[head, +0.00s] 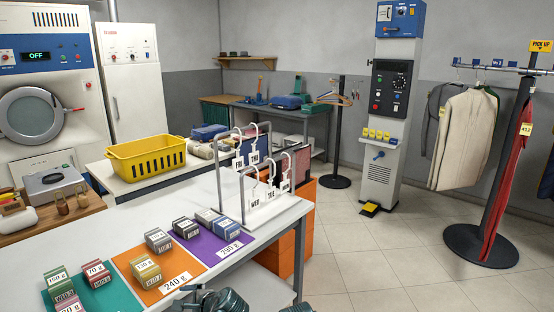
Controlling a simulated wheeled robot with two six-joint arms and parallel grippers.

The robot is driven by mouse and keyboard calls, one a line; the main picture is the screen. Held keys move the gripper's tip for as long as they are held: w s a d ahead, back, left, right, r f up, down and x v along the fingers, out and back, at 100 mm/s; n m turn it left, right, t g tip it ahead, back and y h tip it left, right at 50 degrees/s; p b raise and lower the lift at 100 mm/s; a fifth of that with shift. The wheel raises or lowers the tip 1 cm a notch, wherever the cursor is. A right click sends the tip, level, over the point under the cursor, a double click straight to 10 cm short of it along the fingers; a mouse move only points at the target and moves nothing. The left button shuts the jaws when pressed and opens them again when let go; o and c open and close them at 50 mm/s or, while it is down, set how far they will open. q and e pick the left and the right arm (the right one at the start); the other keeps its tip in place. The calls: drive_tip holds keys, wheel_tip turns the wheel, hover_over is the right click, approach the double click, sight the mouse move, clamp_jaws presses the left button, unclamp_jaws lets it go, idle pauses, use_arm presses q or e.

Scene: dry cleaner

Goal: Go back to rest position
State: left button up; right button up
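Dark arm parts of mine (225,300) show at the bottom edge, in front of the white table (130,217). They are cut off by the frame, and I cannot make out whether the left gripper's fingers are apart. Only a small dark sliver shows farther right at the bottom edge; no right gripper fingers are visible. On the table, small labelled boxes stand on a green mat (117,298), an orange mat (160,291) marked 240 g and a purple mat (205,251) marked 290 g. No box is visibly held.
A small rack with white hangers (272,190) stands at the table's far right. A yellow basket (147,158) sits on a surface behind. A clothes rail's round base (480,246) stands on the right. Tiled floor (380,262) right of the table is open.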

use_arm(q)
drive_tip(key=s+d+r+n+g+h+p, duration=0.2)
drive_tip(key=s+d+n+g+h+p, duration=0.1)
drive_tip(key=s+d, duration=0.4)
drive_tip(key=s+d+r+n+g+h+p, duration=0.2)
drive_tip(key=s+d+n+h+p, duration=0.3)
drive_tip(key=d, duration=0.7)
drive_tip(key=s+n+g+p, duration=0.1)
drive_tip(key=s+p, duration=0.1)
drive_tip(key=shift+d+n+p, duration=0.3)
drive_tip(key=shift+n, duration=0.1)
use_arm(e)
wheel_tip(320, 180, up, 13)
use_arm(q)
drive_tip(key=shift+w, duration=0.1)
